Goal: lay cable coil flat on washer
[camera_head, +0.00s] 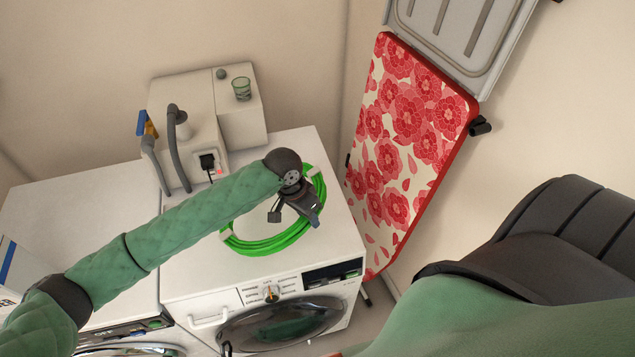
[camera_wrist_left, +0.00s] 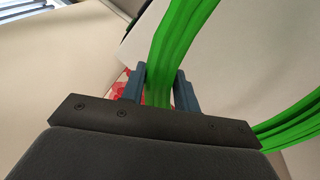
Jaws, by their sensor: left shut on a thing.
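The green cable coil (camera_head: 262,244) is over the top of the right-hand white washer (camera_head: 200,274) in the head view. My left gripper (camera_head: 314,217) is at the coil's right side, near the washer's right edge. In the left wrist view the coil (camera_wrist_left: 180,45) passes between the two fingers of my left gripper (camera_wrist_left: 160,88), which are shut on it. Part of the coil is hidden behind my left arm. I cannot tell whether the coil touches the washer top all around. My right gripper is not in view.
A second white machine (camera_head: 80,225) is on the left. A red floral ironing board (camera_head: 405,125) leans on the wall at right.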

